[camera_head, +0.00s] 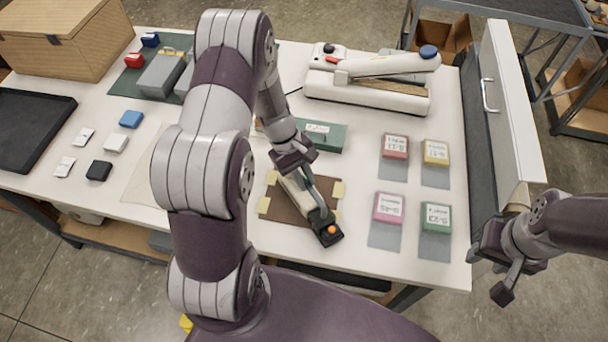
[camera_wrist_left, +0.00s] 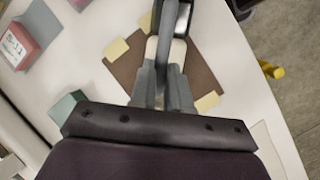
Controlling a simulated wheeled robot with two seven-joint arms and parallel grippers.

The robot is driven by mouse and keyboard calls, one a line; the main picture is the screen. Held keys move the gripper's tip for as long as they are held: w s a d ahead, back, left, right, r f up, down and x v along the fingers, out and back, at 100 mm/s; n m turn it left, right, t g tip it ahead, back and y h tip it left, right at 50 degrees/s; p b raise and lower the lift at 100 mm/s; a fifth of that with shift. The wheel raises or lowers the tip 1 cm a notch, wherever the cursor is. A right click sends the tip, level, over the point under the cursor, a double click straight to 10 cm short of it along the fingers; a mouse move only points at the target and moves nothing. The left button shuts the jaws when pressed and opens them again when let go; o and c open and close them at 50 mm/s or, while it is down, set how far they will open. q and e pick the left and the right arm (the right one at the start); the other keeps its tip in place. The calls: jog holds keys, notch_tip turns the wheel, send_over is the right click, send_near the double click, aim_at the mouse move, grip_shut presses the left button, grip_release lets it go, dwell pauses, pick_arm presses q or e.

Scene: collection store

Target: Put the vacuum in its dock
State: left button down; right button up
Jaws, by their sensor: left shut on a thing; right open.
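The vacuum (camera_head: 322,222) is a small hand-held one with a cream body, a grey handle and a black end with an orange button. It is over a brown mat (camera_head: 271,207) with yellow corner pieces; I cannot tell whether it touches the mat. My left gripper (camera_head: 297,172) is shut on its handle, and the vacuum (camera_wrist_left: 178,47) also shows between the fingers in the left wrist view. A teal block (camera_head: 328,136) with a white label lies just behind the gripper; I cannot tell whether it is the dock. My right gripper (camera_head: 490,274) is open and empty, off the table's right side.
A cream machine (camera_head: 370,92) with a long lever stands at the back. Red (camera_head: 395,147), yellow (camera_head: 436,153), pink (camera_head: 388,207) and green (camera_head: 436,216) labelled boxes stand on the right. A black tray (camera_head: 28,130) and small blocks are at left. A white panel (camera_head: 512,105) stands at right.

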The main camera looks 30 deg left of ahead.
pick_arm(q)
jog(key=shift+f, duration=0.2)
jog(key=c, duration=1.1)
grip_release()
jog(key=shift+s+r, duration=0.1)
